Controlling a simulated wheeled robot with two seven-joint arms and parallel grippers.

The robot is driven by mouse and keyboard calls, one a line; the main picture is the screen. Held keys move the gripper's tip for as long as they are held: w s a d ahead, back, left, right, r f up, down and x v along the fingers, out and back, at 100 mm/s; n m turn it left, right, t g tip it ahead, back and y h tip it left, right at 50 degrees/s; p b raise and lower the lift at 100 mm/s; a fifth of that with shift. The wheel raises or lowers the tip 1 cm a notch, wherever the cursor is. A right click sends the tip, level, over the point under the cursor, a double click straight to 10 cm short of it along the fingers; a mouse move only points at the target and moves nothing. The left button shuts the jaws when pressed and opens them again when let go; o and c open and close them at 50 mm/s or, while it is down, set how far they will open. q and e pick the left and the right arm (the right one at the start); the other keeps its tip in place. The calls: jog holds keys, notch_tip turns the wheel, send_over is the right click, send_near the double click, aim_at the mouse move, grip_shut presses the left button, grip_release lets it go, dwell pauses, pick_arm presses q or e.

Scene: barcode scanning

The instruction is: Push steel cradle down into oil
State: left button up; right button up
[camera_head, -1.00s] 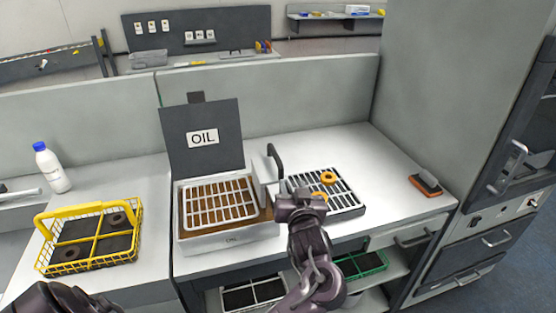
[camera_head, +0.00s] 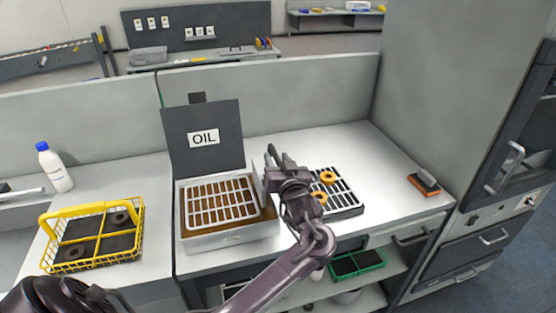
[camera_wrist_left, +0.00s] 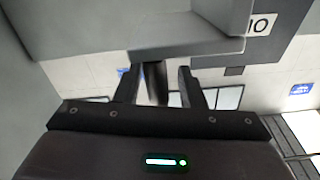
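The oil tub (camera_head: 228,239) stands on the counter, its dark lid marked OIL (camera_head: 203,138) raised behind it. The steel cradle (camera_head: 222,201) is a pale wire grid in the tub over brown oil. Its dark upright handle (camera_head: 271,156) is at the right side, partly hidden by my left gripper (camera_head: 280,163). In the left wrist view the fingers (camera_wrist_left: 157,85) are apart, with a dark bar between them beneath a large grey shape; I cannot tell whether they touch it. My right gripper is not in view.
A black draining rack (camera_head: 345,194) with orange rings stands right of the tub. A yellow wire basket (camera_head: 95,238) holds dark rings at left. A white bottle (camera_head: 54,168) and an orange-and-black brush (camera_head: 424,183) are on the counters. The right counter is mostly free.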

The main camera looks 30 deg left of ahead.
pick_arm(q)
grip_shut()
notch_tip(320, 180, down, 6)
jog(key=b, duration=0.3)
jog(key=shift+f, duration=0.25)
jog(key=shift+c, duration=0.9)
grip_release()
jog(key=shift+f, duration=0.1)
jog(key=shift+o, duration=0.9)
jog(key=b+v, duration=0.2)
jog(key=v, duration=0.6)
